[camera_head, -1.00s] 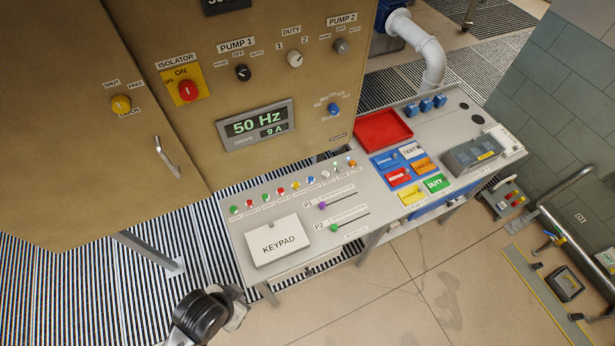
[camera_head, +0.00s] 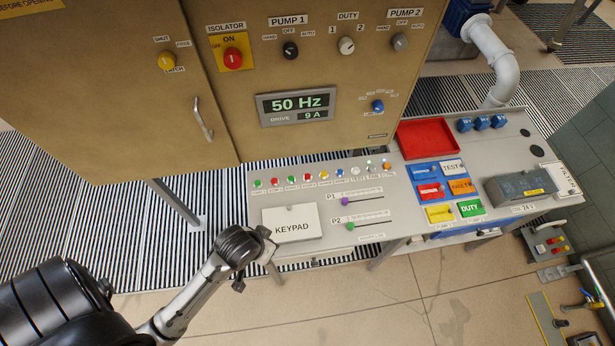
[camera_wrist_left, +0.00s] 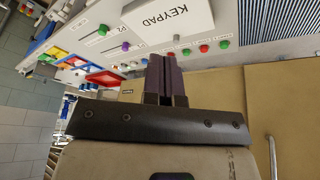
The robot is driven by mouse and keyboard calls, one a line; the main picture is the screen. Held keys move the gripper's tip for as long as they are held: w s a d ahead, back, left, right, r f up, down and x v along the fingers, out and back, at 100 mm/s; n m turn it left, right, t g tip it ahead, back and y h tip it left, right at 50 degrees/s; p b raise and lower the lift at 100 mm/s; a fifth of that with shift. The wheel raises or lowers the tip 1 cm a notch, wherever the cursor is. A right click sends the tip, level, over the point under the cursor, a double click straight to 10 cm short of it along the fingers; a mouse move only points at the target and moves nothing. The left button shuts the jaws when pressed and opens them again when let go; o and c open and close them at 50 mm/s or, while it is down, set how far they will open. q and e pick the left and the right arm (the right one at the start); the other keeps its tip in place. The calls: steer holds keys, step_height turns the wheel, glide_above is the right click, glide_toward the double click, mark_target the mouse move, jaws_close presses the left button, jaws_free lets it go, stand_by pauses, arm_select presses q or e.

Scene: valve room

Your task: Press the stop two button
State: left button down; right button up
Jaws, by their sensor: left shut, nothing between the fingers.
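The button row runs along the back of the grey desk (camera_head: 405,215) in the head view. From the left it has a green, a red (camera_head: 274,181), a green and a second red button (camera_head: 307,176), then yellow, blue and more. Their labels are too small to read, so I cannot confirm which is stop two. My left gripper (camera_wrist_left: 166,62) is shut and empty in the wrist view. Its tips overlap the button row in that picture, with a red button partly hidden beside them; contact cannot be told. In the head view my left arm ends near the desk's front left corner. My right gripper is out of view.
The white keypad box (camera_head: 291,222) stands on the desk in front of the buttons. Sliders P1 (camera_head: 344,201) and P2 (camera_head: 350,226) lie to its right. The tan cabinet (camera_head: 330,130) rises behind. A red tray (camera_head: 426,139) and coloured switch plates are farther right.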

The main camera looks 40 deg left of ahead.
arm_select(q)
steer(key=w+a+f+n+t+b, duration=0.1)
steer(key=w+a+f+n, duration=0.2)
steer(key=w+n, duration=0.5)
steer(key=w+a+f+n+t+b, duration=0.2)
steer(key=w+a+n, duration=0.3)
steer(key=w, duration=0.9)
steer(key=w+a+f+n+t+h+b, duration=0.1)
steer(key=w+a+f+n, duration=0.3)
steer(key=w+n, duration=0.6)
steer(key=shift+w+f+n+t+b, duration=0.25)
steer(key=shift+w+n+t+b, duration=0.15)
steer(key=shift+n+t, duration=0.15)
steer(key=shift+a+f, duration=0.1)
steer(key=b, duration=0.8)
glide_above(308, 177)
step_height(308, 177, down, 6)
steer(key=shift+f, duration=0.15)
step_height(308, 177, down, 2)
steer(key=shift+b, duration=0.35)
steer(key=shift+f, duration=0.2)
